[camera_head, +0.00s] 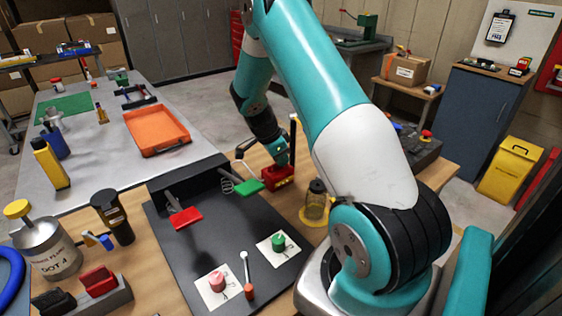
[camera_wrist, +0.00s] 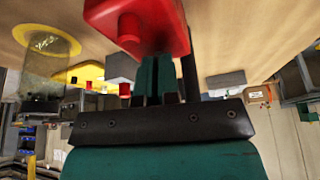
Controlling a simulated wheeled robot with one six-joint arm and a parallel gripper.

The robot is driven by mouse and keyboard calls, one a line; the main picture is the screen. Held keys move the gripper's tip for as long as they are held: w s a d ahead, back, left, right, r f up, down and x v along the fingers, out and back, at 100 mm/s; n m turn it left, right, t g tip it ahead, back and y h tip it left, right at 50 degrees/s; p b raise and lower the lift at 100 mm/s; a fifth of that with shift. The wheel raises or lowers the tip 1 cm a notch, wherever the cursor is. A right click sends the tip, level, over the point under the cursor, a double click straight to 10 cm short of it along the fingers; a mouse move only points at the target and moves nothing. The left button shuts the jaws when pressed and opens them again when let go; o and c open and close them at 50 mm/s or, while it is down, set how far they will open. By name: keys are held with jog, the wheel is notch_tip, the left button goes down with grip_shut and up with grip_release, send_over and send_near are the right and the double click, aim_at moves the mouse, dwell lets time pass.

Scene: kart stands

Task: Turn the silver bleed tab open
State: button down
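My gripper (camera_head: 283,162) reaches down to a small red block-like part (camera_head: 277,177) behind the black board. In the wrist view, my gripper's close-set teal fingers (camera_wrist: 157,85) run up against this red part (camera_wrist: 140,20), which has a round red knob. Their tips are hidden against it, so I cannot tell whether they grip anything. I cannot make out a silver bleed tab for certain at the fingertips. A thin silver rod with a pale ball end (camera_head: 244,257) and orange base stands on the front of the board, apart from my gripper.
The black board (camera_head: 185,262) carries a red pedal (camera_head: 186,218), a green pedal (camera_head: 249,186) and two white cards with a pink and a green piece. A jar on a yellow disc (camera_head: 316,202) stands close right of my gripper. An orange tray (camera_head: 157,132) lies further left.

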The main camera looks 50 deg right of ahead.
jog(key=shift+n, duration=0.3)
jog(key=c, duration=1.3)
grip_release()
jog(key=shift+c, duration=0.2)
jog(key=b+v, duration=0.2)
jog(key=v, duration=1.5)
jog(key=shift+a+r, duration=0.2)
jog(key=shift+r, duration=0.05)
jog(key=shift+s, duration=0.15)
